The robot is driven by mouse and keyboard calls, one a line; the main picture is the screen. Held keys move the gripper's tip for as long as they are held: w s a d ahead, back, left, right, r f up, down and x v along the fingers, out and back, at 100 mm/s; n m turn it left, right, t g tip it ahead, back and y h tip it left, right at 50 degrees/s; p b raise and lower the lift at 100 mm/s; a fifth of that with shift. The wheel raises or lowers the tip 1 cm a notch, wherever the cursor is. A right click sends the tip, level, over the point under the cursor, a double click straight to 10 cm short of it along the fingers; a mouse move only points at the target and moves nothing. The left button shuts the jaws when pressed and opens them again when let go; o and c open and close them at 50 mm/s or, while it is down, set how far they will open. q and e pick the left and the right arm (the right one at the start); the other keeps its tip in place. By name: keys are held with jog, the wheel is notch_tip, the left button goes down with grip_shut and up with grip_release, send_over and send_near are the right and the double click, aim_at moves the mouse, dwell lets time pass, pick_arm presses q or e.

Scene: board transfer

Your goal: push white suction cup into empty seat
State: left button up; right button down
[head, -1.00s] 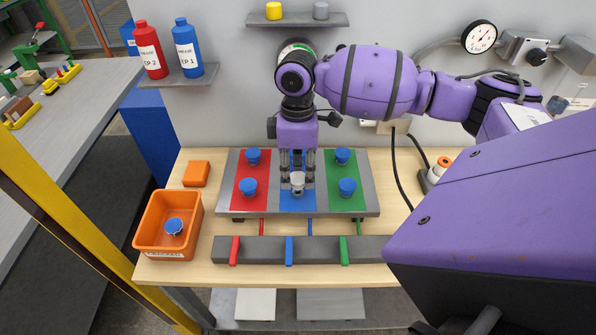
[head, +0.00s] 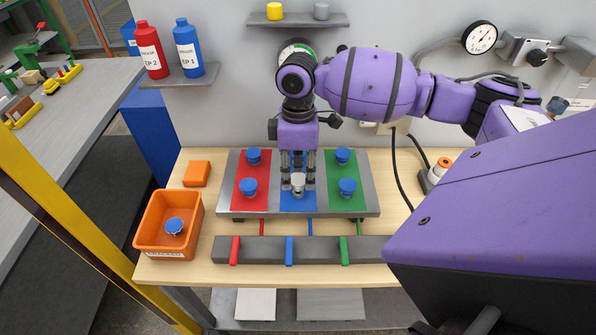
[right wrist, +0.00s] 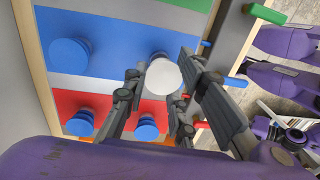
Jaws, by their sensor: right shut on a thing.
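In the head view the board (head: 313,206) carries red, blue and green strips. The white suction cup (head: 298,179) is at the near part of the blue strip (head: 297,206). My right gripper (head: 298,187) points down, shut on the cup. In the right wrist view the white cup (right wrist: 163,77) lies between the two fingers. A patch of blue (right wrist: 157,57) shows just behind it. Whether the cup is fully seated cannot be told. A blue cup (right wrist: 70,57) stands at the far seat of the blue strip, hidden by the gripper in the head view. My left gripper is not in view.
Blue cups stand on the red (head: 249,187) and green (head: 347,187) strips, close on both sides. An orange bin (head: 150,208) with a blue cup (head: 174,226) is at left, an orange block (head: 197,174) behind it. A dark bar (head: 265,250) with coloured tabs lies in front.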

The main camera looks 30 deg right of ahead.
aim_at(298, 174)
jog(key=shift+f, duration=1.1)
jog(key=c, duration=1.4)
grip_release()
jog(key=shift+o, duration=0.2)
jog(key=shift+r, duration=0.2)
notch_tip(298, 174, up, 12)
jog(key=w, duration=0.1)
jog(key=shift+d+f, duration=0.15)
jog(key=shift+d, duration=0.15)
